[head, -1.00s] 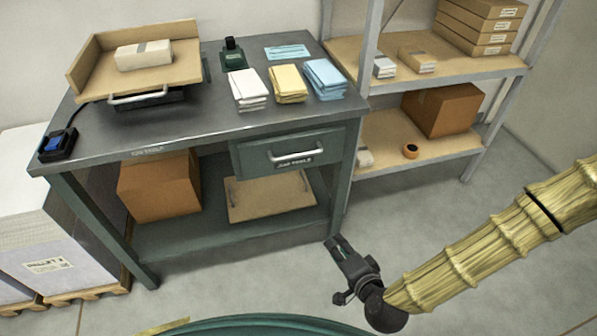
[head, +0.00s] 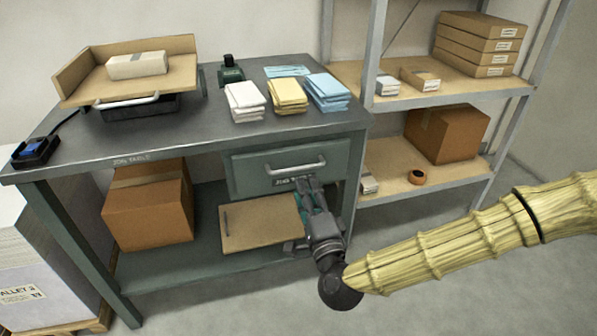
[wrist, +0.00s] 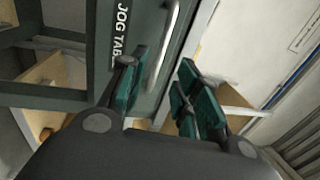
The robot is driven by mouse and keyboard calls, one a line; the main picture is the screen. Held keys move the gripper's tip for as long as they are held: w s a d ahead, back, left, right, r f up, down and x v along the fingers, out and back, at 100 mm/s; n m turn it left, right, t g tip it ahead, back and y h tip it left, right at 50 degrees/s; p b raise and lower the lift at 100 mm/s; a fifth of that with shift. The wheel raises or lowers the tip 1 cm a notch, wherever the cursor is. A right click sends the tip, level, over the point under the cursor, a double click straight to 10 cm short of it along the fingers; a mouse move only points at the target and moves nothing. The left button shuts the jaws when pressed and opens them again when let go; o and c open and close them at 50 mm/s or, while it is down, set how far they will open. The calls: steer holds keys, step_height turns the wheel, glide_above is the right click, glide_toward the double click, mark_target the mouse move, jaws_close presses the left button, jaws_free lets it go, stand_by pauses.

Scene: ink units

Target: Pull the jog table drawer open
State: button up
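The jog table (head: 180,150) is a dark grey-green bench with a drawer (head: 245,180) under the right part of its top. The drawer is shut and carries a silver bar handle (head: 295,167) above a dark label. My gripper (head: 309,186) is just in front of the drawer's lower right part, slightly below the handle. In the wrist view, my gripper (wrist: 160,92) is open, its green-padded fingers apart. The handle (wrist: 164,45) shows ahead between the fingers, and nothing is held. I cannot tell whether a finger touches the drawer front.
A cardboard box (head: 150,210) and a flat board (head: 262,224) lie on the table's lower shelf. Paper stacks (head: 287,96) and a jogger tray (head: 130,80) stand on top. A metal shelf rack (head: 430,95) stands close on the right. The floor in front is open.

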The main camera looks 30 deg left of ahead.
mark_target(298, 169)
steer(key=b+x, duration=0.1)
steer(key=x, duration=0.6)
steer(key=shift+w+a, duration=0.25)
steer(key=shift+w, duration=0.05)
jaws_close()
